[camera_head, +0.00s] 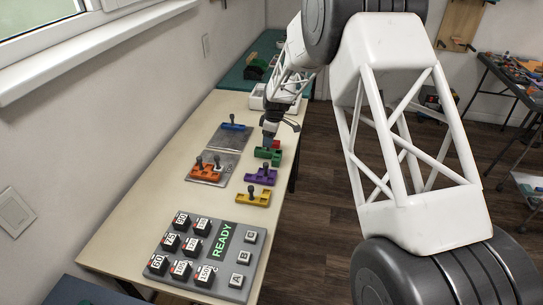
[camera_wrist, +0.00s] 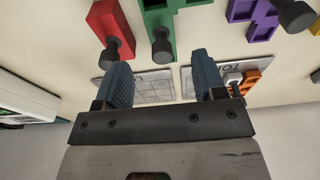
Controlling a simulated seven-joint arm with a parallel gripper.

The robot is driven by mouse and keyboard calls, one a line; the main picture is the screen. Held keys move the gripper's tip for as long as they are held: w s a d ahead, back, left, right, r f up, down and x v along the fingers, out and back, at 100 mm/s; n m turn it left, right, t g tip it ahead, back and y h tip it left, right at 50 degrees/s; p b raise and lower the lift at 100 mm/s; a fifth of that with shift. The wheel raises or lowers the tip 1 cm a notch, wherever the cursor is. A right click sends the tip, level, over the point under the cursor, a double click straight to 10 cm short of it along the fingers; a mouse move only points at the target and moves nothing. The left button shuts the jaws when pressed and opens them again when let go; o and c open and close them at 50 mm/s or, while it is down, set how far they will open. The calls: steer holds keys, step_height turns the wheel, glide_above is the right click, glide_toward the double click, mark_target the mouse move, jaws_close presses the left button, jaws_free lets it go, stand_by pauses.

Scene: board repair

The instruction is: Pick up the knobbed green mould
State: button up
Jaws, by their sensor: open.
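The green mould (camera_head: 264,154) lies on the table's right side, below my gripper (camera_head: 270,138) in the head view. In the wrist view the green mould (camera_wrist: 182,20) is at the top, with its dark knob (camera_wrist: 162,48) pointing toward the space between my fingers. My gripper (camera_wrist: 161,68) is open with two blue fingers apart and nothing between them. The knob lies in line with the gap, but I cannot tell the height between them.
A red mould (camera_wrist: 108,20) is close beside the green one, and a purple mould (camera_head: 260,178) is on its other side. A yellow mould (camera_head: 252,198) lies nearer. Metal plates hold an orange mould (camera_head: 203,173) and a blue mould (camera_head: 234,127). A button panel (camera_head: 205,253) is in front.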

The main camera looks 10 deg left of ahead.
mark_target(267, 153)
steer(key=shift+f, duration=0.3)
steer(key=shift+s+a+f, duration=0.1)
steer(key=shift+a+f, duration=0.15)
steer(key=shift+f, duration=1.05)
steer(key=shift+a+f, duration=0.2)
steer(key=shift+f, duration=1.05)
steer(key=c, duration=1)
steer(key=shift+c, duration=0.2)
steer(key=shift+r, duration=0.15)
